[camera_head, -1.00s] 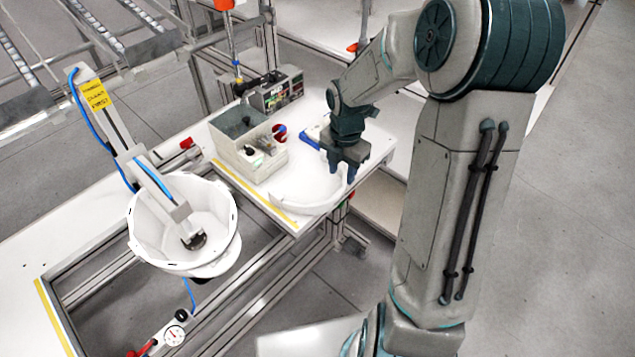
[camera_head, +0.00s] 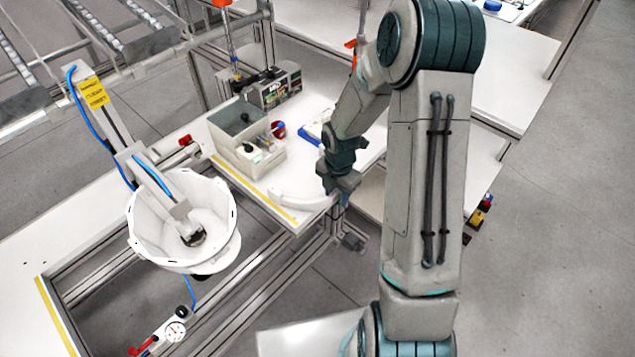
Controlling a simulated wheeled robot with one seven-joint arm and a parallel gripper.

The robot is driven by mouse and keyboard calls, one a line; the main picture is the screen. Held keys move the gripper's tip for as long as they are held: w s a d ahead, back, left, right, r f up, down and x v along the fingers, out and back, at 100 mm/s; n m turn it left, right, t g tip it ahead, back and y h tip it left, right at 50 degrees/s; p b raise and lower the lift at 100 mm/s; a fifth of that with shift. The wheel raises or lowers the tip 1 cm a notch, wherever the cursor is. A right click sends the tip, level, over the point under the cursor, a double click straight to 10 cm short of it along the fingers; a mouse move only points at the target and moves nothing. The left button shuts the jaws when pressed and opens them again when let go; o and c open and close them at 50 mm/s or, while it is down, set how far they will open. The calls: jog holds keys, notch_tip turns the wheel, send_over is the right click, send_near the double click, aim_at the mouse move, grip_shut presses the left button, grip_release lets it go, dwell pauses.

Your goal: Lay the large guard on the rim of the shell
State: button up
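The shell (camera_head: 150,238) is a white helmet bowl, open side up, held on a fixture at the left. The large guard (camera_head: 297,199) is a white curved strip at the front right corner of the white table, beside the yellow line. My gripper (camera_head: 341,198) is low over that corner, at the guard's right end. Its fingers are small and partly hidden by its own body. I cannot tell whether they are closed on the guard, or whether the guard touches the table.
A grey fixture arm (camera_head: 153,187) reaches down into the shell. Grey bins (camera_head: 262,164) stand behind the guard, and a blue-edged tray (camera_head: 313,131) lies behind my gripper. A dial gauge (camera_head: 175,331) sits below the shell. An open frame gap separates shell and table corner.

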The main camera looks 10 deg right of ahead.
grip_shut()
jog(key=shift+r, duration=0.1)
